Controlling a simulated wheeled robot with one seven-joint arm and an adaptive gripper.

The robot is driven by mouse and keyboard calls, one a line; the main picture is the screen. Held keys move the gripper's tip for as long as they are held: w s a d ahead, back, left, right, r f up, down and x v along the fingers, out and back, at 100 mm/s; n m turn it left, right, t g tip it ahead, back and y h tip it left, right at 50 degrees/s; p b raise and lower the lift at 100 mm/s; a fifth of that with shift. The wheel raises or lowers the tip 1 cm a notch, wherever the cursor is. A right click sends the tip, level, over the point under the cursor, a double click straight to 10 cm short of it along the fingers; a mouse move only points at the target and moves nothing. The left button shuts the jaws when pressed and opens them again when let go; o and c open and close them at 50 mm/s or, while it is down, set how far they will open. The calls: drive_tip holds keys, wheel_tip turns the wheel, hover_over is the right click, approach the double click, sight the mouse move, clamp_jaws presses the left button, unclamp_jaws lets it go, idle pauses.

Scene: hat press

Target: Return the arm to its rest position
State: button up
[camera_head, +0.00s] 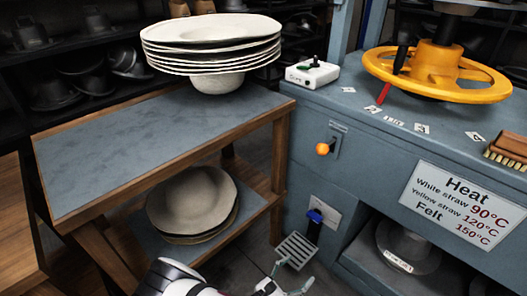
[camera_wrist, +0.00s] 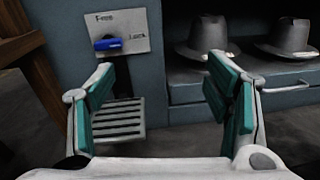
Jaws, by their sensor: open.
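My gripper (camera_head: 290,284) shows at the bottom of the head view, low in front of the blue press cabinet, with part of my white arm to its left. In the wrist view my gripper (camera_wrist: 165,98) has its two green-padded fingers spread wide apart, with nothing between them. Beyond the fingers is a blue-handled lever (camera_wrist: 122,44) on a white plate. It also shows in the head view (camera_head: 315,215). The fingers look apart from the lever. A slatted metal pedal (camera_wrist: 118,120) lies partly behind the left finger.
A wooden table with a blue-grey top (camera_head: 150,140) stands at left, bearing stacked pale hat bodies (camera_head: 212,35), with more hat bodies (camera_head: 190,203) on its lower shelf. The press cabinet (camera_head: 370,160) is at right, with an orange-knobbed lever (camera_head: 322,149) and a yellow wheel (camera_head: 437,72).

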wheel_tip(320, 180, up, 25)
drive_tip(key=w+d+m+g, duration=0.1)
drive_tip(key=d+m+g, duration=0.1)
drive_tip(key=m+g, duration=0.95)
drive_tip(key=s+d+r+m+g+y, duration=0.2)
drive_tip(key=s+d+r+m+y, duration=0.15)
drive_tip(key=r, duration=0.45)
drive_tip(key=s+d+r+m+g+y, duration=0.1)
drive_tip(key=s+d+r+m+y, duration=0.2)
drive_tip(key=r, duration=0.5)
drive_tip(key=s+r+m+t+y, duration=0.2)
drive_tip(key=s+r+m+y, duration=0.2)
drive_tip(key=s, duration=0.6)
drive_tip(key=s+r+m+t+y, duration=0.1)
drive_tip(key=s+r+m+y, duration=0.25)
drive_tip(key=s, duration=0.65)
wheel_tip(320, 180, up, 29)
drive_tip(key=t+p, duration=0.4)
drive_tip(key=p, duration=2.3)
drive_tip(key=shift+d+r, duration=0.2)
drive_tip(key=shift+d, duration=0.1)
